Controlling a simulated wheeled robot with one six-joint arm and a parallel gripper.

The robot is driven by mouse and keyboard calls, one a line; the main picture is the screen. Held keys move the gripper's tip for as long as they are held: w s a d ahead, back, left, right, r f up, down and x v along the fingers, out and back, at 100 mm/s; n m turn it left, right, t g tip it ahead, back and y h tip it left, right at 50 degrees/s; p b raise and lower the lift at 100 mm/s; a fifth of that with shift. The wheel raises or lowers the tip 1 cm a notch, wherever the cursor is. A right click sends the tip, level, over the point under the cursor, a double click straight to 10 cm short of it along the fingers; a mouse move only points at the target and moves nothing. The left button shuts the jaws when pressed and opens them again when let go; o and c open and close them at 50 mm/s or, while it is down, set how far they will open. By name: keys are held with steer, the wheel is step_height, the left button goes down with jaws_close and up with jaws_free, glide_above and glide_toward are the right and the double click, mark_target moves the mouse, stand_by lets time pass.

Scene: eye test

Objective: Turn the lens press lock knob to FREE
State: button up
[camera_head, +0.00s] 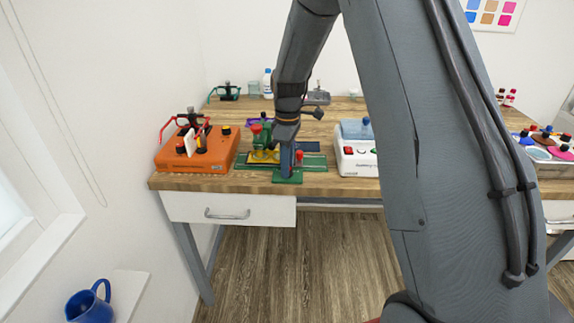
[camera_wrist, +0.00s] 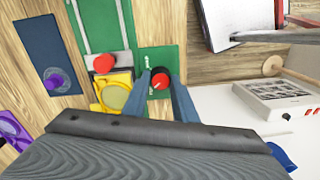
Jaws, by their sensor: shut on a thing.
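The lens press stands near the table's front edge, with a green base (camera_head: 287,178) and a yellow holder (camera_head: 263,156). In the wrist view its yellow holder (camera_wrist: 115,96) carries a round lens-like disc, and a red knob-like part (camera_wrist: 104,63) sits beside it. My gripper (camera_wrist: 160,82) is shut on the lock knob (camera_wrist: 160,76), a round dark knob with a red top on a green plate (camera_wrist: 160,56). One finger lies on each side. White marks beside the knob are too small to read. In the head view my gripper (camera_head: 287,160) is low at the press and partly hides it.
An orange device (camera_head: 188,158) stands left of the press and a white device (camera_head: 357,158) right of it. A dark blue plate with a purple knob (camera_wrist: 54,84) lies nearby. Bottles and colored dishes stand farther off. A blue mug (camera_head: 88,306) is at lower left.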

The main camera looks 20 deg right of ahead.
stand_by(0.3)
steer(key=o, duration=1)
steer(key=shift+o, duration=0.2)
